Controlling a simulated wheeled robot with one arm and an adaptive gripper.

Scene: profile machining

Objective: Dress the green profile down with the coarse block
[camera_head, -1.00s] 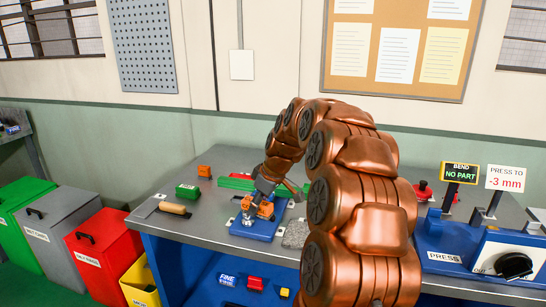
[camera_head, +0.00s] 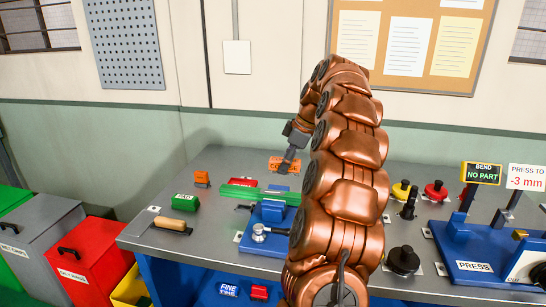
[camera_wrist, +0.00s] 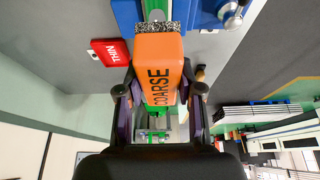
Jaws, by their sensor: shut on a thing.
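The orange block marked COARSE (camera_wrist: 158,75) is in my gripper (camera_wrist: 160,95), with a finger on each side. Its speckled abrasive face shows at the far end. In the head view my gripper (camera_head: 289,158) holds the block (camera_head: 284,166) over the far side of the bench, behind the vise. The green profile (camera_head: 240,191) lies across the blue vise (camera_head: 252,243). In the wrist view the profile (camera_wrist: 155,13) runs beneath the block, which hides part of it. I cannot tell whether the block touches it.
A red block marked THIN (camera_wrist: 112,52) lies beside the profile. A green block (camera_head: 186,202), an orange piece (camera_head: 201,179) and a wooden-handled tool (camera_head: 171,224) lie to the left. Yellow (camera_head: 401,189) and red (camera_head: 435,190) knobbed items and the press (camera_head: 474,267) stand right.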

